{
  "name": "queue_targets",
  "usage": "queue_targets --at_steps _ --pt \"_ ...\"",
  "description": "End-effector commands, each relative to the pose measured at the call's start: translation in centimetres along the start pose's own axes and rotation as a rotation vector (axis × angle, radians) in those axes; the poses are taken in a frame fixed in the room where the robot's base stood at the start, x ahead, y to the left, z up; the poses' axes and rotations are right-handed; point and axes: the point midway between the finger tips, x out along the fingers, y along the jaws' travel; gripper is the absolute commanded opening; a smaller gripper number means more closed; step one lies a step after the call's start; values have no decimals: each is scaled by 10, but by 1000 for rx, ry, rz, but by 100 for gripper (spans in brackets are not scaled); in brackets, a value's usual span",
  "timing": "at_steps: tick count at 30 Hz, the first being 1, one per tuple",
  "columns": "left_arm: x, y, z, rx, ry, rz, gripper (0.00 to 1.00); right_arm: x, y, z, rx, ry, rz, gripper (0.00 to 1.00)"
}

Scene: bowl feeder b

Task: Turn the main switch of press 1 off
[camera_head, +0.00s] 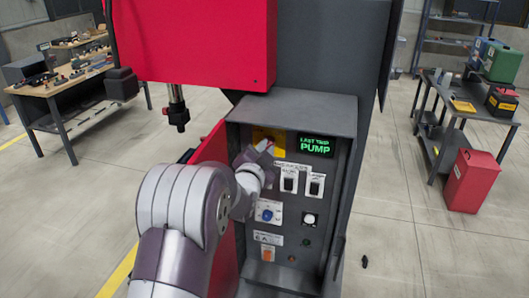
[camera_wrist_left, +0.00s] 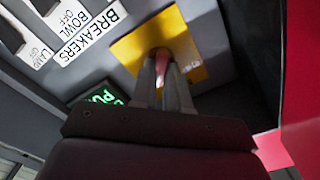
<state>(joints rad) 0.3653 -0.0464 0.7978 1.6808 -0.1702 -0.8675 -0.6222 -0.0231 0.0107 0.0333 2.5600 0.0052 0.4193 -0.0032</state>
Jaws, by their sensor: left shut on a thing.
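The main switch is a small red handle (camera_wrist_left: 161,59) on a yellow plate (camera_wrist_left: 133,43) in the wrist view. The yellow plate also shows at the top left of the grey control panel in the head view (camera_head: 260,134). My left gripper (camera_wrist_left: 163,75) is shut on the red handle, with one finger on each side of it. In the head view my left gripper (camera_head: 261,154) reaches the plate from the lower left and hides part of it. The handle's exact angle is hard to tell. My right gripper is not in view.
Right of the plate is a green-lit display (camera_head: 314,146) reading "LAST TRIP PUMP". Below are two breakers (camera_head: 289,180), a blue knob (camera_head: 267,215), a white button (camera_head: 309,219) and an orange switch (camera_head: 267,254). The panel's hood and side walls surround these closely.

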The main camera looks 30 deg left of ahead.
Motion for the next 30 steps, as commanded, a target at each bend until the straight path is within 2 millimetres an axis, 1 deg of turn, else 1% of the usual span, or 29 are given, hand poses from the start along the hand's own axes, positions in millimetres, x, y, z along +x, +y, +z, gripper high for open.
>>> queue_targets --at_steps 1,5,15,24,30 --pt "0 2 2 -21 2 -3 0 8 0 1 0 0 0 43" --pt "0 3 4 -105 3 -3 0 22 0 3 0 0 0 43" --pt "0 3 4 -418 3 -3 0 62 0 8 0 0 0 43" --pt "0 1 3 -703 4 -2 0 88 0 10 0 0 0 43" --pt "0 0 3 -892 3 -1 0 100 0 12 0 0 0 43"
